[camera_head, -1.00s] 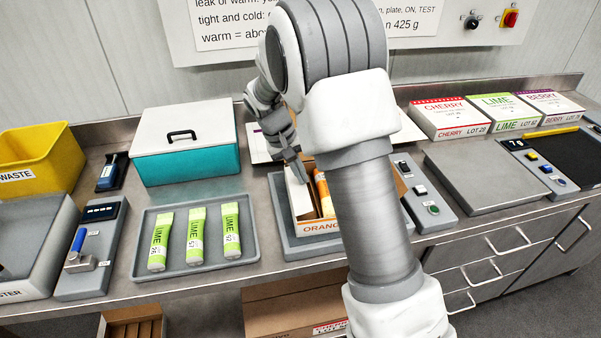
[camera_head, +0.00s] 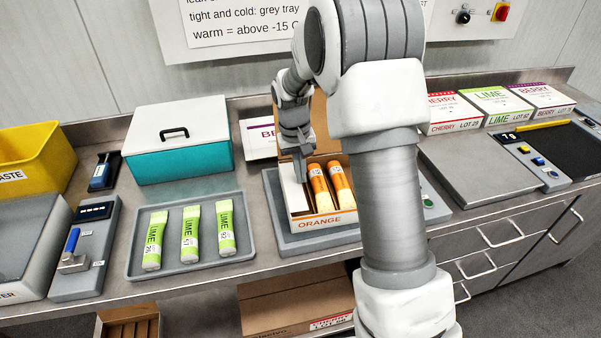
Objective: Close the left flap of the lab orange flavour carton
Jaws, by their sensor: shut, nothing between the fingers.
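The orange flavour carton (camera_head: 322,223) stands open on a grey plate (camera_head: 290,240), with its ORANGE label facing front. Two orange tubes (camera_head: 319,184) show inside it. The left flap (camera_head: 291,196) shows as a white panel along the carton's left side, tilted inward over the opening; its exact angle is hard to tell. A brown panel (camera_head: 319,125) stands upright at the back. My gripper (camera_head: 301,180) is shut and empty, pointing down at the flap's inner side; whether it touches is unclear. My arm hides the carton's right side.
A grey tray (camera_head: 135,262) with several lime tubes lies to the left. A teal box with a white lid (camera_head: 180,160) stands behind it. A bare metal plate (camera_head: 480,180) and closed cherry, lime and berry cartons (camera_head: 495,107) are on the right.

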